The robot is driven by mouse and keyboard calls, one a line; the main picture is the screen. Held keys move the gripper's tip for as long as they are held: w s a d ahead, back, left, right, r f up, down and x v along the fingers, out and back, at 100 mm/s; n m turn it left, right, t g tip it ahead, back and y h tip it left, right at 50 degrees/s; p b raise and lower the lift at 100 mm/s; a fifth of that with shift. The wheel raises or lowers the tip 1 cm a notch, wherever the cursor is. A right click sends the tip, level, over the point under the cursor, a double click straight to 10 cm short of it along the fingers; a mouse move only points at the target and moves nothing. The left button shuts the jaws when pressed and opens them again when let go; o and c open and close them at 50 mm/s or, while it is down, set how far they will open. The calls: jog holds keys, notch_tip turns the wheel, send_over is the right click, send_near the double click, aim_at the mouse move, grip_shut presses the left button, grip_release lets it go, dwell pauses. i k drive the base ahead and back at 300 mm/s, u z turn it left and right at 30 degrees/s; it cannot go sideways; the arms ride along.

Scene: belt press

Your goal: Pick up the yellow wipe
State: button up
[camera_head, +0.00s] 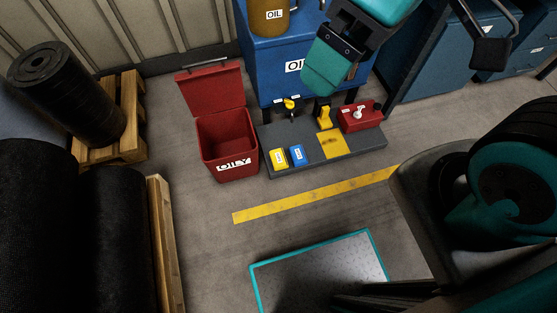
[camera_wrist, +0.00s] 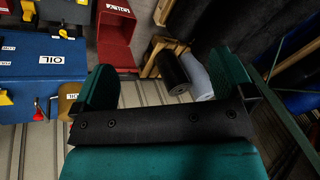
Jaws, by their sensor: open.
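The yellow wipe (camera_head: 278,158) is a small flat yellow pad with a white label, lying at the left front of a low grey platform (camera_head: 353,157). A matching blue wipe (camera_head: 297,155) lies close on its right. My gripper (camera_head: 328,68) is high at the top middle of the head view, in front of the blue oil tank and apart from the wipe. In the wrist view my gripper (camera_wrist: 165,74) has its two teal fingers wide apart with nothing between them. I cannot make out the yellow wipe in the wrist view.
A red open-lidded OILY bin (camera_head: 227,148) stands left of the platform. A yellow square (camera_head: 332,145), a yellow stand (camera_head: 324,115) and a red box (camera_head: 360,117) are on the platform. The blue oil tank (camera_head: 275,55) is behind. Floor around the yellow line (camera_head: 310,194) is clear.

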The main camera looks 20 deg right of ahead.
aim_at(277, 158)
jog(key=u, duration=0.5)
jog(key=k, duration=1.15)
jog(key=z, duration=0.15)
jog(key=i, duration=1.65)
jog(key=u, duration=0.7)
